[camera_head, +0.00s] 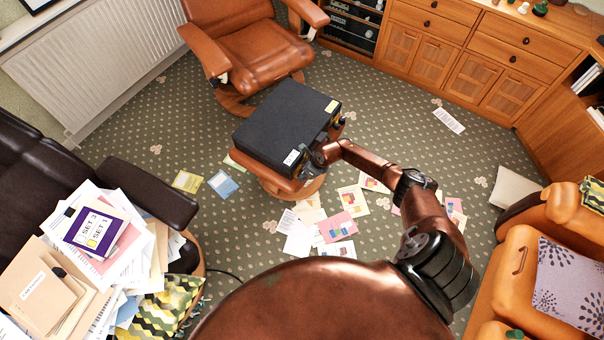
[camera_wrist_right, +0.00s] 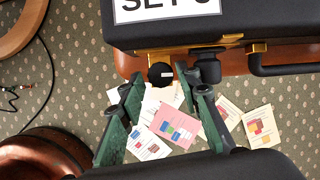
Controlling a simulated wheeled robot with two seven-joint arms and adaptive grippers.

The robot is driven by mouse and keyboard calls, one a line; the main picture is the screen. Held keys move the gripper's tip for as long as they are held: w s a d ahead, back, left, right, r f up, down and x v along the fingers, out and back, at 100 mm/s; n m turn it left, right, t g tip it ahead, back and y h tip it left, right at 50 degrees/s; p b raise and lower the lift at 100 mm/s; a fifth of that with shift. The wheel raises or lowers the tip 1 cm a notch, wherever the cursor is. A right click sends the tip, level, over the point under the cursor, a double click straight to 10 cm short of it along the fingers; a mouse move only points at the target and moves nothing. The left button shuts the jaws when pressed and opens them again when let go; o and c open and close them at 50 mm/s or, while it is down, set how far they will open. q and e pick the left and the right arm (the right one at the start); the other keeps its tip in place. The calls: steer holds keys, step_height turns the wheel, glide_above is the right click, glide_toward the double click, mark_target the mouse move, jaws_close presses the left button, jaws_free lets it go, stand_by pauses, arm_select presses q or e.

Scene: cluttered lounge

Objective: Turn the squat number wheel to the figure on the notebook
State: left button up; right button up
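The black case (camera_head: 283,118) lies closed on a tan footstool. In the wrist view, the squat number wheel (camera_wrist_right: 160,73), round and black with a small white mark, sits on the case's front below a white "SET" label (camera_wrist_right: 166,9) whose figure is cut off. My right gripper (camera_wrist_right: 163,82) is open, its green fingers either side of the wheel with gaps. My left gripper is out of view.
A taller black knob (camera_wrist_right: 208,68) stands right of the wheel, near the right finger. The case handle (camera_wrist_right: 285,66) and brass latch are farther right. Loose papers (camera_head: 338,226) lie on the carpet below. A brown armchair (camera_head: 255,55) stands behind the footstool.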

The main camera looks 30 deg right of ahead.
steer(key=shift+w+f, duration=0.2)
steer(key=shift+f, duration=0.3)
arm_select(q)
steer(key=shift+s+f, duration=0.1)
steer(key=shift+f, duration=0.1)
arm_select(e)
jaws_close()
steer(key=m+p, duration=0.2)
steer(key=p, duration=0.1)
steer(key=shift+a+r+h, duration=0.1)
steer(key=shift+r+h, duration=0.3)
steer(key=shift+m+p, duration=0.3)
steer(key=shift+p, duration=0.2)
steer(key=shift+f+m, duration=0.3)
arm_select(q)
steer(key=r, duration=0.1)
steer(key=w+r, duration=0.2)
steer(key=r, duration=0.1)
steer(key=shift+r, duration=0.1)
